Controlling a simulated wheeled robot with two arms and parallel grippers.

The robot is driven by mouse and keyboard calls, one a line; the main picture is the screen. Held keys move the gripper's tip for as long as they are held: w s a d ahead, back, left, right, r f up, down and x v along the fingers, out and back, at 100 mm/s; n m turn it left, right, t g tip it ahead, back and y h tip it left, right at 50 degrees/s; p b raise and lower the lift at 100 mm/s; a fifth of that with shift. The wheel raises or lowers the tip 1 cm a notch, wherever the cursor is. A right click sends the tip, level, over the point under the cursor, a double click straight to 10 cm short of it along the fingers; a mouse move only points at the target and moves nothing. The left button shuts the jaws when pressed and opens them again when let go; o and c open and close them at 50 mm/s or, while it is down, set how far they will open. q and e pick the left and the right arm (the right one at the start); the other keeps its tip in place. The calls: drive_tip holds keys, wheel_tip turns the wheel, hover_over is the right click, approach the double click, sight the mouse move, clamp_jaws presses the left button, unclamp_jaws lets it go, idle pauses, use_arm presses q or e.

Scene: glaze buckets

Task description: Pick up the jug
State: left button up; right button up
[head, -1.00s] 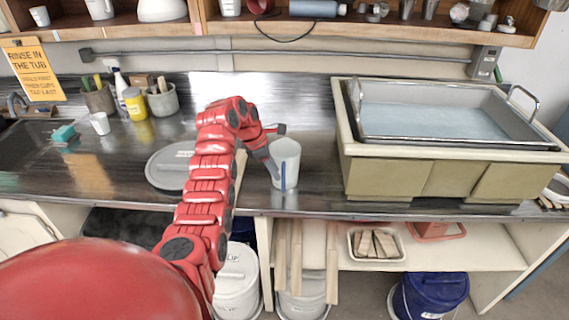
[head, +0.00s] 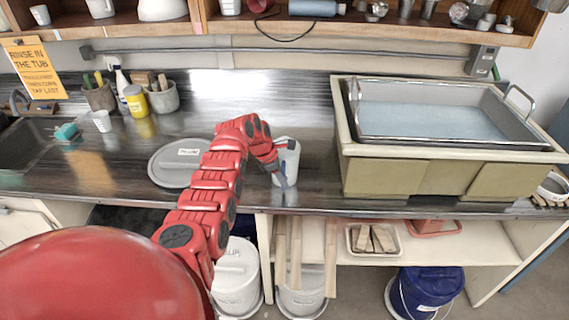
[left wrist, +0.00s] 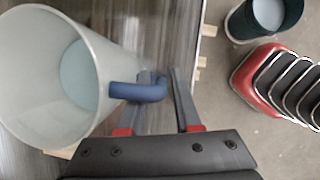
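The jug (head: 291,158) is a pale, tapered vessel standing upright on the dark counter, left of the big basin. In the left wrist view the jug (left wrist: 40,85) fills the left side, seen from above into its open mouth; a pale blue round area shows inside. Its blue handle (left wrist: 138,91) points toward my fingers. My left gripper (head: 282,180) is at the jug's front, by the handle. In the wrist view the left gripper's fingers (left wrist: 165,98) are apart; the handle crosses the left finger and its end lies between them. My right gripper is not in view.
A basin (head: 450,152) with a metal tub stands right of the jug. A grey lid (head: 175,165) lies to the left. A yellow jar (head: 136,101) and crocks stand at the back left. Below are white buckets (head: 236,275) and a blue bucket (head: 430,290).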

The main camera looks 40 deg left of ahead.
use_arm(q)
clamp_jaws()
drive_tip(key=shift+r, duration=0.1)
idle(1.2)
